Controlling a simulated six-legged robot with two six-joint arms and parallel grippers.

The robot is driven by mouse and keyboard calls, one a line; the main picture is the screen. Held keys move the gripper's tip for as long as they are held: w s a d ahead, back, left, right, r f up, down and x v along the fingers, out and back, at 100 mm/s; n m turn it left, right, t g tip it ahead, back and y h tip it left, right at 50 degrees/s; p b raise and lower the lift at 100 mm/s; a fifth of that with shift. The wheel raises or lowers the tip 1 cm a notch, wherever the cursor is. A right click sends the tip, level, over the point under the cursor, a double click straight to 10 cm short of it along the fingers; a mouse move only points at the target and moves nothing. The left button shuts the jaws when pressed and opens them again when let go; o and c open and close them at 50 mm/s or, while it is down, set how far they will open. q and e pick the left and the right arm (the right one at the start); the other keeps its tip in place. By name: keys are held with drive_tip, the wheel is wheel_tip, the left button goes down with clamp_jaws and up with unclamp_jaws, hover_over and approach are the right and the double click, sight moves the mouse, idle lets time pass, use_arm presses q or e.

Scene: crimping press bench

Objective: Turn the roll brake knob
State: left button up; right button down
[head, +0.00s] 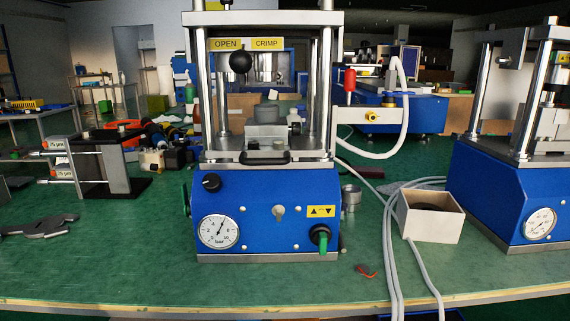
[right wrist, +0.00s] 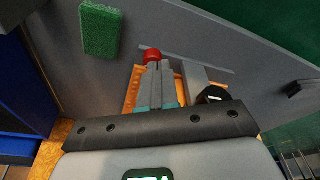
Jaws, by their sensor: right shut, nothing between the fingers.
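In the right wrist view my right gripper (right wrist: 157,78) is shut, with no thing held between its grey fingers. A red rounded piece (right wrist: 152,55), which may be the roll brake knob, shows just beyond the fingertips. I cannot tell whether they touch it. An orange part (right wrist: 134,90) shows behind and beside the fingers, mostly hidden by them. No knob marked as a roll brake shows in the head view. The blue press there has a small black knob (head: 211,183) above its gauge. My left gripper is not in view.
In the right wrist view a green block (right wrist: 101,30) is on a grey panel, left of the fingers. In the head view the press (head: 268,222) stands mid-bench, with grey hoses (head: 392,255) and an open box (head: 431,228) to its right.

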drive_tip(key=shift+r, duration=0.2)
